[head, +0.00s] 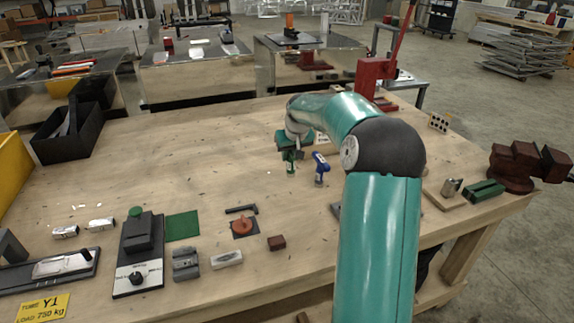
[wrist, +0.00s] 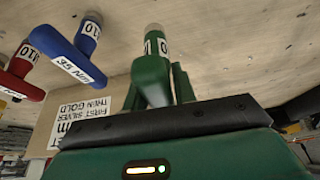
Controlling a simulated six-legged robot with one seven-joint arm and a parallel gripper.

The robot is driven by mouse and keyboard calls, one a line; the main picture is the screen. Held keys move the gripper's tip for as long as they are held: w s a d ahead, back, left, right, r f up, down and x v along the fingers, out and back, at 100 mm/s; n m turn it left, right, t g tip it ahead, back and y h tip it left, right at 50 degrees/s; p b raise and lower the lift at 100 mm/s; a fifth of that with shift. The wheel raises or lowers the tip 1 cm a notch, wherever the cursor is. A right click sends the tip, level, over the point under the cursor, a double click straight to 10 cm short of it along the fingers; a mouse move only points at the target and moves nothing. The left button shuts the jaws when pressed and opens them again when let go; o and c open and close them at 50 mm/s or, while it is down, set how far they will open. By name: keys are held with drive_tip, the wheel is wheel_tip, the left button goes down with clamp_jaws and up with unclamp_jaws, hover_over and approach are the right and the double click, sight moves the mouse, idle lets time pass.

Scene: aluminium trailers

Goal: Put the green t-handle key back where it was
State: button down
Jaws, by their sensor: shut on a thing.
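The green t-handle key (wrist: 152,75) is between the two fingers of my gripper (wrist: 150,98), which is shut on it. Its green shaft with a white label and a grey end points toward the bench top. In the head view the green key (head: 290,163) stands roughly upright below my gripper (head: 289,150). A blue t-handle key (head: 320,168) stands just right of it; it also shows in the wrist view (wrist: 75,52), marked 35 Nm. A red t-handle key (wrist: 20,75) is beyond the blue one. I cannot tell whether the green key's end touches the bench.
The wooden bench (head: 130,170) is largely clear left of the keys. A printed card (wrist: 85,125) is near the keys. A green square (head: 182,225), an orange knob (head: 242,227) and a brown block (head: 277,243) lie in front. A red press (head: 372,75) stands behind my arm.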

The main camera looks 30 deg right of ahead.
drive_tip(key=shift+x, duration=2.9)
drive_tip(key=shift+a+f, duration=0.15)
drive_tip(key=shift+a, duration=0.05)
drive_tip(key=c, duration=1.1)
unclamp_jaws()
drive_tip(key=shift+c, duration=0.2)
